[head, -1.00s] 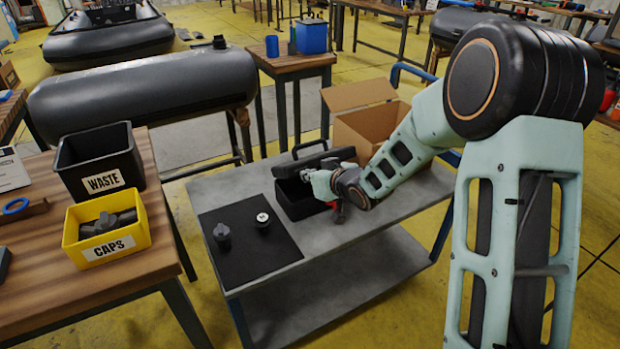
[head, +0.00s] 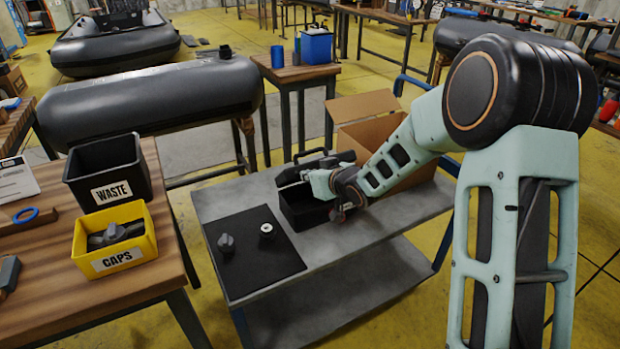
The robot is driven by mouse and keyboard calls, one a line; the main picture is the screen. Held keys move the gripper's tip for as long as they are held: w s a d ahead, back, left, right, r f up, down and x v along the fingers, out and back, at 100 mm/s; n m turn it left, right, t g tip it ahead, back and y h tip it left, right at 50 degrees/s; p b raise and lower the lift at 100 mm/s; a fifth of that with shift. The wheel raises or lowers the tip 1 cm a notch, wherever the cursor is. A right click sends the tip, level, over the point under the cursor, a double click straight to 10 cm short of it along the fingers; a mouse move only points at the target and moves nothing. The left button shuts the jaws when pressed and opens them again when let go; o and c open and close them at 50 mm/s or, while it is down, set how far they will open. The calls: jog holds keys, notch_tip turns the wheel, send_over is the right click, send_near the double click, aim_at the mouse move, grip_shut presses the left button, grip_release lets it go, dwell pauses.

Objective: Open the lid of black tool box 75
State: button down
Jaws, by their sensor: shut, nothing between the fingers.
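Black tool box 75 (head: 299,213) sits on the grey cart, just right of a black mat. Its lid (head: 312,157), with a handle bar, shows raised at the back of the box, and the inside is dark. How far the lid leans back is hard to tell. My gripper (head: 287,180) reaches in from the right, over the box opening and in front of the lid. Its fingers are shut and hold nothing. It hides the right part of the box and some of the lid. I cannot tell whether it touches the lid.
The cart (head: 345,246) also carries the black mat (head: 255,262) with two small caps, and an open cardboard box (head: 365,108) behind my arm. A wooden table (head: 45,290) at the left holds a WASTE bin (head: 130,160) and a yellow CAPS bin (head: 140,225). The cart's front right is clear.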

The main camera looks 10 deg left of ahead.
aim_at(300, 167)
jog(key=shift+r, duration=0.1)
jog(key=shift+w+a+r+p, duration=0.65)
jog(key=shift+w+r+p, duration=0.15)
jog(key=shift+w, duration=0.15)
jog(key=shift+w+a+r+p, duration=0.4)
jog(key=shift+w+a+r, duration=0.15)
jog(key=shift+w, duration=0.25)
jog(key=shift+w+a, duration=0.25)
jog(key=shift+w, duration=0.1)
jog(key=shift+w+a+r+p, duration=0.2)
jog(key=shift+w+a+p, duration=0.15)
jog(key=shift+w, duration=0.25)
jog(key=shift+w+a+r+p, duration=0.2)
jog(key=shift+w+a, duration=0.25)
jog(key=shift+w, duration=0.15)
